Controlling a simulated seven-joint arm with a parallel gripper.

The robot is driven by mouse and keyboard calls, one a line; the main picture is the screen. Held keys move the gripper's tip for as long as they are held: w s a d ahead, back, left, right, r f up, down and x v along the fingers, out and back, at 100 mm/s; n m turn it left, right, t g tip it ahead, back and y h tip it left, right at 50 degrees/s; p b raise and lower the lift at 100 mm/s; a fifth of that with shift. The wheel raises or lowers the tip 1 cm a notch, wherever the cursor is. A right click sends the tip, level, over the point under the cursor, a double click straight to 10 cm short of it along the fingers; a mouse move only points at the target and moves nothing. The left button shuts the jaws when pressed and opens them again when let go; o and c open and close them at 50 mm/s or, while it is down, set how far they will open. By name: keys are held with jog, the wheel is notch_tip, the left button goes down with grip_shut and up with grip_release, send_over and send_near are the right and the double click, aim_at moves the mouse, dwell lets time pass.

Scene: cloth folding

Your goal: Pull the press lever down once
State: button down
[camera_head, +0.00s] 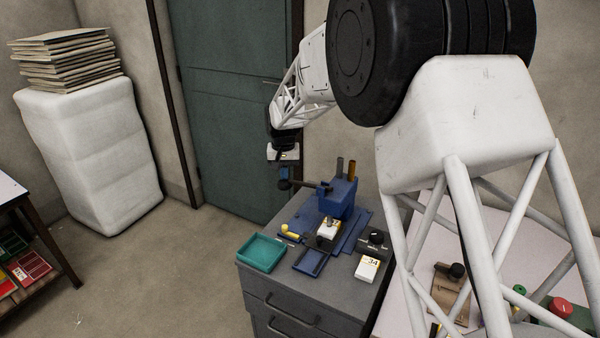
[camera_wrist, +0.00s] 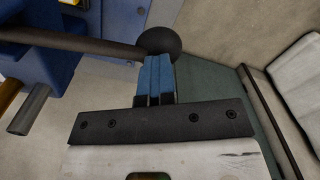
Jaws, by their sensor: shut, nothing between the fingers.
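The blue press (camera_head: 338,199) stands on a blue base on the grey cabinet. Its lever reaches out to the left, roughly level, and ends in a black ball knob (camera_head: 283,185). In the wrist view the lever bar (camera_wrist: 75,42) comes in from the left and the ball knob (camera_wrist: 163,38) is at the top middle. My gripper (camera_head: 284,174) points down with its blue fingers shut and empty, just above the knob end of the lever. In the wrist view the fingertips (camera_wrist: 157,62) overlap the bar and knob; I cannot tell whether they touch.
A teal tray (camera_head: 262,252), a small blue tray (camera_head: 310,262), a yellow piece (camera_head: 289,231) and a card marked 34 (camera_head: 367,268) lie around the press. A white-topped table (camera_head: 425,225) with several items is at right, partly behind my arm. Floor is free at left.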

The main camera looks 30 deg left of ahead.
jog(key=shift+r, duration=0.1)
notch_tip(320, 180, up, 8)
dwell(1.5)
jog(key=shift+d, duration=0.1)
dwell(0.4)
jog(key=s+d+r+m, duration=0.1)
jog(key=s+d+r, duration=0.25)
jog(key=d, duration=0.95)
jog(key=s+d+r+m+t, duration=0.15)
jog(key=d+r, duration=0.35)
jog(key=d, duration=0.9)
jog(key=s+d+r+m, duration=0.1)
jog(key=s+d+r, duration=0.3)
jog(key=d, duration=0.9)
jog(key=s+d+f+m, duration=0.1)
jog(key=s+d, duration=1.2)
jog(key=d, duration=0.3)
jog(key=s+d+f+m, duration=0.1)
jog(key=s+d+f, duration=0.2)
jog(key=s, duration=0.4)
jog(key=s+d+f+t, duration=0.1)
jog(key=s+d+f, duration=0.2)
jog(key=s+d, duration=0.2)
jog(key=s, duration=0.3)
jog(key=shift+d+m, duration=0.35)
